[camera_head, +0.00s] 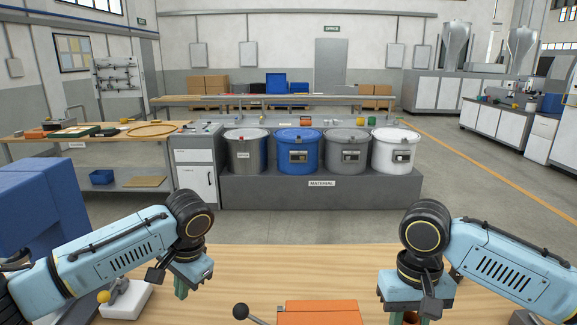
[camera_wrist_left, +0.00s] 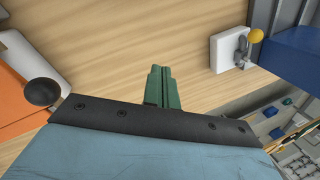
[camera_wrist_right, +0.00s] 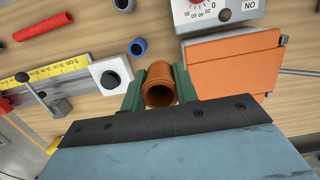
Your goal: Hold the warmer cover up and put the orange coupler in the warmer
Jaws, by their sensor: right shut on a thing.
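The warmer is an orange box whose orange cover (camera_head: 320,307) shows at the bottom middle of the head view. The cover also shows in the right wrist view (camera_wrist_right: 235,65) and looks down. A lever with a black ball knob (camera_head: 240,311) sticks out to its left. The knob shows in the left wrist view (camera_wrist_left: 42,92) too. My left gripper (camera_head: 180,290) is above the table, left of the knob, with its green fingers (camera_wrist_left: 163,88) together and empty. My right gripper (camera_wrist_right: 158,88) is shut on the orange coupler (camera_wrist_right: 160,84), a short tube, beside the warmer.
A white control box with a dial (camera_wrist_right: 215,12) adjoins the warmer. A white block with a yellow-knobbed toggle (camera_head: 125,298) is at left.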

